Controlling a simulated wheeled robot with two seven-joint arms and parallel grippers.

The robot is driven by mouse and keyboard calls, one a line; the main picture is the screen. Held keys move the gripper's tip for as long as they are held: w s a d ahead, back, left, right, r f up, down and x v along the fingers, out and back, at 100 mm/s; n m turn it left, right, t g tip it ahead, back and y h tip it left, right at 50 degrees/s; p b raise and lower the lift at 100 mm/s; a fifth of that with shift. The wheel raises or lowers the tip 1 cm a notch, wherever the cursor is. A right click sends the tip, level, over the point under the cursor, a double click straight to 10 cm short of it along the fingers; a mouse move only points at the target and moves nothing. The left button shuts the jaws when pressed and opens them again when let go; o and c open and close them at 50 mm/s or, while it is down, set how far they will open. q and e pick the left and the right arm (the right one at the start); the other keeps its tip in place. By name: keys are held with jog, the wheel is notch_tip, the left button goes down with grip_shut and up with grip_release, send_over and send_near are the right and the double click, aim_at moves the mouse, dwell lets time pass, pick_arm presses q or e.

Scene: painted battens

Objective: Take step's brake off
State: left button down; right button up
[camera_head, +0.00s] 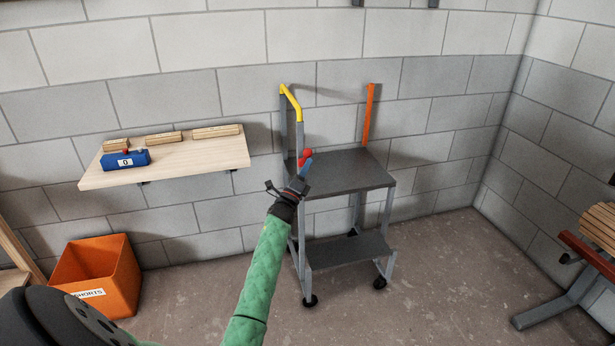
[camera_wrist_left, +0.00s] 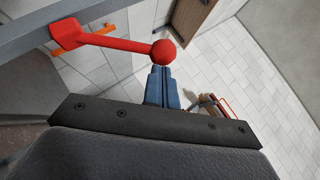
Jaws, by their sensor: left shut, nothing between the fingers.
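The step (camera_head: 350,172) is a grey two-tread stand on black castors, with a yellow-topped rail at its left and an orange post at its right. Its brake lever (camera_head: 305,154) is red with a ball knob, at the left side of the upper tread. In the left wrist view the red lever (camera_wrist_left: 110,40) runs from the left to its ball at upper middle. My left gripper (camera_head: 307,166) has blue fingers, shut and empty. Their tips (camera_wrist_left: 161,70) are right at the ball; whether they touch it I cannot tell. My right gripper is out of view.
A wooden wall shelf (camera_head: 200,160) holds several small battens and a blue box (camera_head: 125,160) marked 0. An orange bin (camera_head: 100,272) stands on the floor at left. A slatted bench (camera_head: 600,225) stands at right. Floor right of the step is clear.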

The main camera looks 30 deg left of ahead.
pick_arm(q)
jog(key=shift+w+a+r, duration=0.25)
jog(key=shift+r, duration=0.35)
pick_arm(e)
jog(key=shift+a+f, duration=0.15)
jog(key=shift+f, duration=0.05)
